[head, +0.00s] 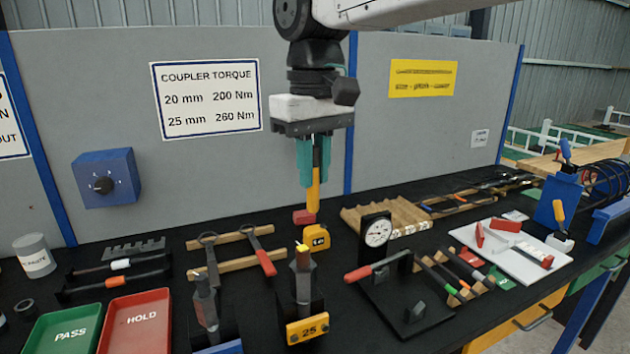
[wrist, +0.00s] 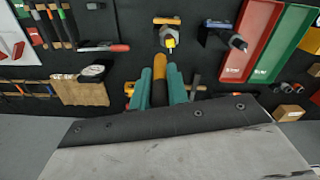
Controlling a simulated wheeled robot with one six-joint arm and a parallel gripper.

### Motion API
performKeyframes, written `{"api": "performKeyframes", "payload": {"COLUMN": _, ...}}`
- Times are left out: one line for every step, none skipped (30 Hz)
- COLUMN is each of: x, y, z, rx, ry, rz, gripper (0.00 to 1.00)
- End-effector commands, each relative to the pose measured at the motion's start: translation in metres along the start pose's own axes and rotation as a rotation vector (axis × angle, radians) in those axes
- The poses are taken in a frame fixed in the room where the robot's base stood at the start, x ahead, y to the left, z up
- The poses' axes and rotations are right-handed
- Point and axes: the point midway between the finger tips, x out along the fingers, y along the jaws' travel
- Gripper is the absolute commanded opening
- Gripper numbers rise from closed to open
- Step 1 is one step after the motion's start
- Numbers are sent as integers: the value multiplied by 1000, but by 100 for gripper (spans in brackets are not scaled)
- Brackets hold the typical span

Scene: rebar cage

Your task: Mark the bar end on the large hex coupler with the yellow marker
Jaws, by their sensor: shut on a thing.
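The yellow marker (head: 313,194) hangs upright, tip down, in my gripper (head: 313,178), its teal fingers shut on it. In the wrist view the marker (wrist: 160,68) shows between the fingers (wrist: 160,88). The large hex coupler (head: 302,284) stands upright in a black holder with a yellow "25" plate (head: 307,328). A bar end (head: 302,256) rises from it, with a small yellow patch on top. The wrist view shows the coupler (wrist: 171,31) and the yellow patch beyond the marker. The marker appears above and apart from the bar end; its exact tip is hard to make out.
A smaller coupler (head: 206,302) stands to the left. Red-handled wrenches (head: 262,257) lie behind it. A dial gauge (head: 377,233) stands close on the right. A yellow tape measure (head: 316,238) sits behind the large coupler. Green (head: 71,333) and red (head: 133,324) trays are at front left.

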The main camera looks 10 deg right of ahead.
Motion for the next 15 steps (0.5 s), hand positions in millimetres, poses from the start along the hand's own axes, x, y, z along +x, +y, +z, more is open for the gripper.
{"api": "performKeyframes", "payload": {"x": -2, "y": 0, "z": 0, "rx": 0, "ry": 1, "rz": 0, "gripper": 0}}
{"api": "performKeyframes", "payload": {"x": -3, "y": 0, "z": 0, "rx": 0, "ry": 1, "rz": 0, "gripper": 0}}
{"api": "performKeyframes", "payload": {"x": -4, "y": 0, "z": 0, "rx": 0, "ry": 1, "rz": 0, "gripper": 0}}
{"api": "performKeyframes", "payload": {"x": -4, "y": 0, "z": 0, "rx": 0, "ry": 1, "rz": 0, "gripper": 0}}
{"api": "performKeyframes", "payload": {"x": -4, "y": 0, "z": 0, "rx": 0, "ry": 1, "rz": 0, "gripper": 0}}
{"api": "performKeyframes", "payload": {"x": -4, "y": 0, "z": 0, "rx": 0, "ry": 1, "rz": 0, "gripper": 0}}
{"api": "performKeyframes", "payload": {"x": -4, "y": 0, "z": 0, "rx": 0, "ry": 1, "rz": 0, "gripper": 0}}
{"api": "performKeyframes", "payload": {"x": -4, "y": 0, "z": 0, "rx": 0, "ry": 1, "rz": 0, "gripper": 0}}
{"api": "performKeyframes", "payload": {"x": -3, "y": 0, "z": 0, "rx": 0, "ry": 1, "rz": 0, "gripper": 0}}
{"api": "performKeyframes", "payload": {"x": -4, "y": 0, "z": 0, "rx": 0, "ry": 1, "rz": 0, "gripper": 0}}
{"api": "performKeyframes", "payload": {"x": -4, "y": 0, "z": 0, "rx": 0, "ry": 1, "rz": 0, "gripper": 0}}
{"api": "performKeyframes", "payload": {"x": -5, "y": 0, "z": 0, "rx": 0, "ry": 1, "rz": 0, "gripper": 0}}
{"api": "performKeyframes", "payload": {"x": -6, "y": 0, "z": 0, "rx": 0, "ry": 2, "rz": 0, "gripper": 0}}
{"api": "performKeyframes", "payload": {"x": -7, "y": 0, "z": 0, "rx": 0, "ry": 2, "rz": 0, "gripper": 0}}
{"api": "performKeyframes", "payload": {"x": -10, "y": 0, "z": 0, "rx": 0, "ry": 1, "rz": 0, "gripper": 0}}
